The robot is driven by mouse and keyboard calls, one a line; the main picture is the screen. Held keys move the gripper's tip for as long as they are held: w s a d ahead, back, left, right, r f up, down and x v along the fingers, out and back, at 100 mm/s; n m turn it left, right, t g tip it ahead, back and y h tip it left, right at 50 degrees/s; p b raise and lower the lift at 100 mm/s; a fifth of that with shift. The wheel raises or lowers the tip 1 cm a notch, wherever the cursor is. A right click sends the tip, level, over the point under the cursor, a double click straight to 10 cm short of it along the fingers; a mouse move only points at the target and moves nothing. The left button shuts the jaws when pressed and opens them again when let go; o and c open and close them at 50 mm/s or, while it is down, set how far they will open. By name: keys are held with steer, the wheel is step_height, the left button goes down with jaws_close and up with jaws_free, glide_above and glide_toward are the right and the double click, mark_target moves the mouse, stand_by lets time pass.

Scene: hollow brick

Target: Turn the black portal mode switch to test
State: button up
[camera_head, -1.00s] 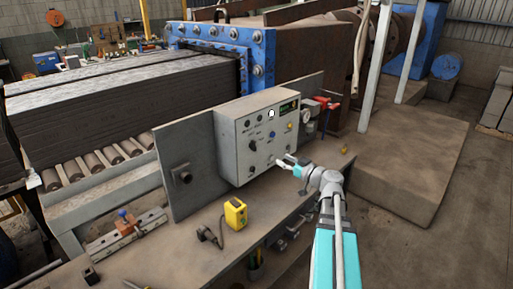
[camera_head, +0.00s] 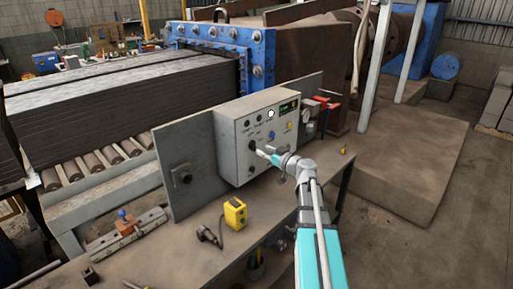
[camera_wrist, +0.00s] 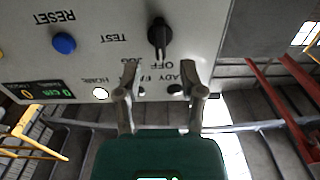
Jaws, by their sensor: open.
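The black mode switch (camera_wrist: 159,36) is a knob on the face of the grey control box (camera_head: 235,160). The wrist view shows the panel upside down, with TEST and OFF lettered near the knob. The knob's narrow end lies near OFF. My gripper (camera_wrist: 159,75) is open and empty, with its fingers apart. In the picture, the knob lies just beyond and between the fingertips, clear of them. In the head view my gripper (camera_head: 263,149) is in front of the panel, close to the switch (camera_head: 252,145), at its lower right. Whether it touches the panel cannot be told.
A blue button (camera_wrist: 64,43), small lamps and a green display (camera_wrist: 38,92) share the panel. A yellow device (camera_head: 235,213) stands on the bench (camera_head: 180,255) in front. Red fittings (camera_head: 322,103) sit right of the box. Open floor lies to the right.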

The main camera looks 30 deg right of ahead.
mark_target(253, 146)
steer(key=shift+x, duration=2.25)
jaws_close()
